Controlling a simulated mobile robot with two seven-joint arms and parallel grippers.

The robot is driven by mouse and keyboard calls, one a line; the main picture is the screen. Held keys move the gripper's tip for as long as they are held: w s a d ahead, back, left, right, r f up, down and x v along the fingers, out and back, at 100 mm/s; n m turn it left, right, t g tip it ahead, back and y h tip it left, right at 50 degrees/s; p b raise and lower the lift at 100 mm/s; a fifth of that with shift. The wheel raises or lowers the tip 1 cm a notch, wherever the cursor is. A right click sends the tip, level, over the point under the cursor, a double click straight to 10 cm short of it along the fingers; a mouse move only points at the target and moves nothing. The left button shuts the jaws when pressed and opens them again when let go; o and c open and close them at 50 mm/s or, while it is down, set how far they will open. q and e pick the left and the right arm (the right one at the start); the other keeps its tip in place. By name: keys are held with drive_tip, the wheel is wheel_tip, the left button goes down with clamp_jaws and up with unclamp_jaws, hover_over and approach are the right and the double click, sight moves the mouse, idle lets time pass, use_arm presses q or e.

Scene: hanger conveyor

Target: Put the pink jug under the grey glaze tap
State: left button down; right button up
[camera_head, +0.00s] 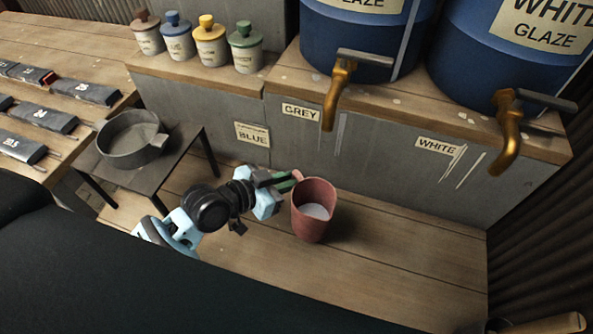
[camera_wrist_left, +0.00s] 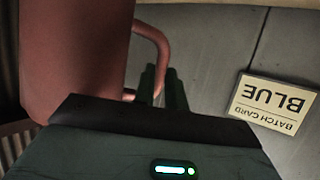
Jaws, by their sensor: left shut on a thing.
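The pink jug (camera_head: 314,212) is upright over the wooden boards in front of the grey cabinet, with something pale inside it. My left gripper (camera_head: 292,180) is shut on its handle from the left. In the left wrist view the jug (camera_wrist_left: 72,60) fills the upper left, and its handle (camera_wrist_left: 160,48) runs down to the fingers (camera_wrist_left: 160,88). The grey glaze tap (camera_head: 337,95) hangs from a blue barrel above the GREY label (camera_head: 300,111). The jug appears below it in the head view. I cannot tell whether the jug touches the boards. My right gripper is not in view.
The white glaze tap (camera_head: 508,135) is to the right. A BLUE batch card (camera_head: 253,136) is on the cabinet front. A grey pan (camera_head: 131,140) sits on a low stand at left. Several lidded jars (camera_head: 210,42) line the ledge. The boards right of the jug are clear.

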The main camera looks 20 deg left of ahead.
use_arm(q)
drive_tip(key=w, duration=0.6)
drive_tip(key=shift+f, duration=0.25)
drive_tip(key=shift+w+f+b, duration=0.1)
drive_tip(key=shift+f+b, duration=0.25)
drive_tip(key=shift+f, duration=1.4)
drive_tip(key=shift+f, duration=0.15)
drive_tip(key=c, duration=1.9)
unclamp_jaws()
drive_tip(key=shift+f, duration=0.15)
drive_tip(key=shift+o, duration=0.9)
